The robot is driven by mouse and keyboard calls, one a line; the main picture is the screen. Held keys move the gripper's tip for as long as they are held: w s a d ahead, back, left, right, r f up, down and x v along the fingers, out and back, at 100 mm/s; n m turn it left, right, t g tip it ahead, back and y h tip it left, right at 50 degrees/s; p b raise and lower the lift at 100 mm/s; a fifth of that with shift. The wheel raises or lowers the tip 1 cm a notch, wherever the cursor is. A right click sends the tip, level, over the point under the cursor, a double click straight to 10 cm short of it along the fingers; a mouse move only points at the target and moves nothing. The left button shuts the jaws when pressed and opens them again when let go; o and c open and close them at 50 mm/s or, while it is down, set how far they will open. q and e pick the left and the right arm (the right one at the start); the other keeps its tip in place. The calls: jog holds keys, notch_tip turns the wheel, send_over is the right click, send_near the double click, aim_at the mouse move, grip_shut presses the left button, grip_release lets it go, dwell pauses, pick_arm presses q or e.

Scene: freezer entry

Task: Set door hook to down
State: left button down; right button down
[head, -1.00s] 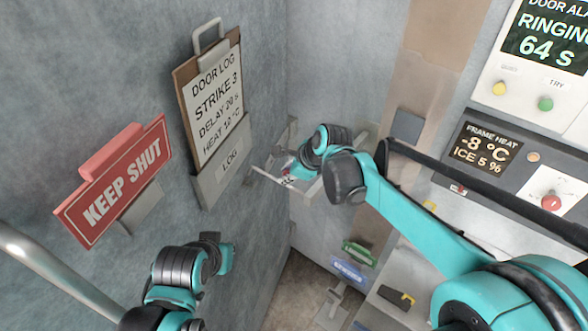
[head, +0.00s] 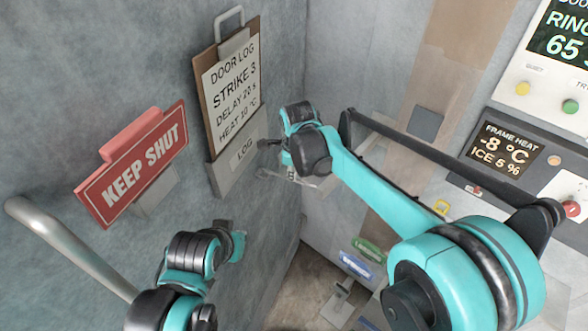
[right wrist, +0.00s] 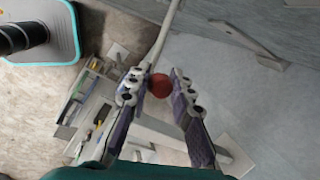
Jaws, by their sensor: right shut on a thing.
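In the right wrist view, a thin grey rod (right wrist: 164,30) runs down to a round red knob (right wrist: 160,85), which I take for the door hook's end. My right gripper (right wrist: 160,92) has its fingers on either side of the knob and is shut on it. In the head view my right gripper (head: 268,146) is beside the lower end of the log board, and the knob cannot be made out there. A pale bracket (head: 288,178) shows just below it. My left gripper (head: 238,238) is low by the left wall, away from the hook; its jaws are unclear.
On the left wall are a red KEEP SHUT sign (head: 135,165), a log board (head: 233,90) and a grey rail (head: 70,245). The alarm panel (head: 555,70) and frame heat panel (head: 510,150) are at right. Some floor (head: 305,285) shows bare below.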

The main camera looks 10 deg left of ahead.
jog(key=c, duration=1.4)
grip_release()
jog(key=shift+o, duration=0.5)
jog(key=shift+w+a, duration=0.1)
jog(key=v, duration=1.2)
jog(key=s+d+f+n+t+b, duration=0.1)
jog(key=s+d+f+n+b, duration=0.5)
jog(key=f, duration=0.5)
jog(key=s+d+f+n+t+b, duration=0.1)
jog(key=s+d+f+n+b, duration=0.5)
jog(key=d+f, duration=0.4)
jog(key=s+d+f+n+t+h+b, duration=0.1)
jog(key=s+d+f+n+b, duration=0.6)
jog(key=f, duration=0.4)
jog(key=shift+s+d+f+t+b, duration=0.2)
jog(key=shift+d+f+t+b, duration=0.15)
jog(key=shift+d+b, duration=0.6)
